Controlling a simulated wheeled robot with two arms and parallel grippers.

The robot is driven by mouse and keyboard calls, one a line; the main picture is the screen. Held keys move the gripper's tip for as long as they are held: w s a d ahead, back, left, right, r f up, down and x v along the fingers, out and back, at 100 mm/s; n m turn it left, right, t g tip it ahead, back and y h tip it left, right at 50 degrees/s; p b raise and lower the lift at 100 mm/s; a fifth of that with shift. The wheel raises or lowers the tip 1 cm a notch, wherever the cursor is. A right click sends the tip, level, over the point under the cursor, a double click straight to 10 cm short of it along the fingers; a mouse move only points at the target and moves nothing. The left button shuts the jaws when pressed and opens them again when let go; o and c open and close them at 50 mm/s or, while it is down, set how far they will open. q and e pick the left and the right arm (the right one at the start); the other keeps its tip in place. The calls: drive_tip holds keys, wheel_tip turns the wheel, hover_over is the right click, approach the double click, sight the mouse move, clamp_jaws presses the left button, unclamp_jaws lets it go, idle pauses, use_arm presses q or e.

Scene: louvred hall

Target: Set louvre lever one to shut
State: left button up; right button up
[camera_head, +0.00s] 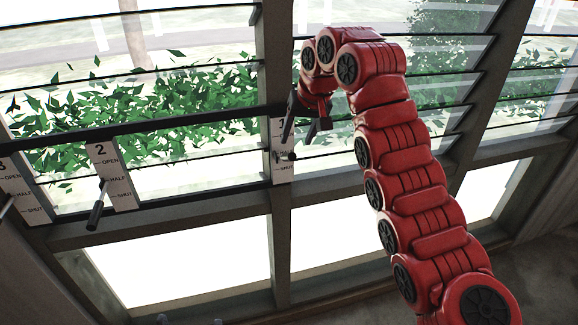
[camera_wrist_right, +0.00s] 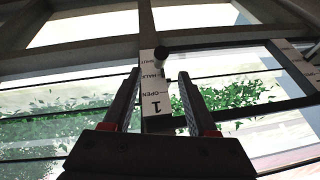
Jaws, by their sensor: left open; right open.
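Louvre lever one (camera_head: 290,156) is a short dark lever with a round end. It sticks out from a white plate (camera_head: 281,172) marked 1, OPEN, HALF and SHUT, and its end appears near the HALF mark in the head view. In the right wrist view the plate (camera_wrist_right: 157,105) appears upside down, with the dark lever end (camera_wrist_right: 162,53) beyond the fingertips. My right gripper (camera_head: 298,141) is open and empty, just above the lever. In the wrist view its fingers (camera_wrist_right: 158,76) stand on either side of the plate; contact cannot be told. My left gripper is not in view.
Lever two (camera_head: 96,213) hangs out from its own plate (camera_head: 117,181) to the left. Another plate marked 3 (camera_head: 20,197) with a lever is at the left edge. A dark horizontal bar (camera_head: 190,122), window frames and glass louvres surround them. Green foliage shows behind the glass.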

sight(289, 157)
drive_tip(key=p+x, duration=0.3)
drive_tip(key=x, duration=0.5)
drive_tip(key=shift+w+a+f, duration=0.1)
drive_tip(key=shift+f, duration=0.15)
drive_tip(key=shift+w+f, duration=0.1)
drive_tip(key=shift+f, duration=0.25)
clamp_jaws()
idle(0.8)
